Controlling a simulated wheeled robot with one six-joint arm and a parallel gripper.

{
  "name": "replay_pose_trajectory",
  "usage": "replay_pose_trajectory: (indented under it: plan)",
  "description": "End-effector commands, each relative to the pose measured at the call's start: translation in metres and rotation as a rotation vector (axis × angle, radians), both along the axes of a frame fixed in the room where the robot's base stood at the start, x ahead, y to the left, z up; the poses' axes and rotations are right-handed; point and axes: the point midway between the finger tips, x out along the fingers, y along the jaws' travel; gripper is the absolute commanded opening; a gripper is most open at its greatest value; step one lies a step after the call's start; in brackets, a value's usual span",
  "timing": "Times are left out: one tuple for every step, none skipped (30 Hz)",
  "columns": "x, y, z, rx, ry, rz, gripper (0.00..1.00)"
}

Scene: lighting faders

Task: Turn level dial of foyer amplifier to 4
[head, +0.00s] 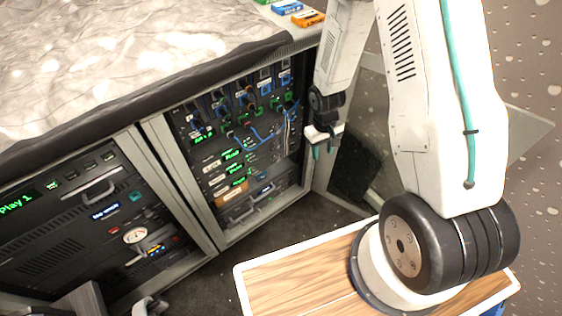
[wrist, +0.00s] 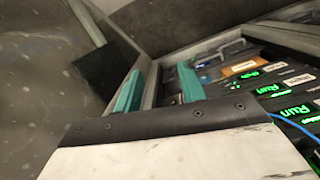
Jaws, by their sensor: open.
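My gripper (head: 323,149) is open and empty, with its teal fingers pointing down beside the right end of the right-hand rack. In the wrist view the two teal fingers (wrist: 160,90) are apart with nothing between them. A round white dial (head: 135,235) sits low on the left rack's front, far to the left of my gripper and apart from it. Its label and scale are too small to read, so I cannot tell whether it belongs to the foyer amplifier. The wrist view does not show this dial.
The right rack (head: 221,223) holds units with green displays, and blue cables (head: 262,134) hang in front. A grey post (head: 178,185) divides the racks. A rock-textured top (head: 130,55) overhangs them. Blue and orange boxes (head: 308,18) lie on its corner. Dark floor (head: 290,230) is open in front.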

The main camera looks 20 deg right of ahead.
Motion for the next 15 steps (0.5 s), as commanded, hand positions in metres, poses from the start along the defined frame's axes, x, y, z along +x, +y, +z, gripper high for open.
replay_pose_trajectory:
  plan:
    - [0.001, 0.000, -0.032, 0.011, -0.018, 0.013, 0.40]
    - [0.003, 0.001, -0.049, 0.019, -0.038, 0.022, 0.40]
    - [0.006, 0.001, -0.071, 0.028, -0.067, 0.034, 0.40]
    - [0.008, 0.002, -0.088, 0.037, -0.091, 0.043, 0.40]
    - [0.009, 0.004, -0.104, 0.046, -0.116, 0.051, 0.40]
    - [0.011, 0.006, -0.125, 0.059, -0.152, 0.064, 0.40]
    - [0.012, 0.008, -0.141, 0.070, -0.181, 0.074, 0.40]
    - [0.013, 0.010, -0.157, 0.080, -0.213, 0.083, 0.40]
    - [0.013, 0.014, -0.177, 0.097, -0.256, 0.094, 0.40]
    - [0.014, 0.017, -0.191, 0.110, -0.294, 0.103, 0.40]
    - [0.014, 0.020, -0.205, 0.123, -0.332, 0.109, 0.40]
    - [0.015, 0.026, -0.223, 0.142, -0.391, 0.120, 0.40]
    - [0.016, 0.030, -0.235, 0.157, -0.439, 0.128, 0.40]
    - [0.017, 0.034, -0.245, 0.174, -0.496, 0.135, 0.40]
    - [0.021, 0.040, -0.256, 0.195, -0.577, 0.145, 0.40]
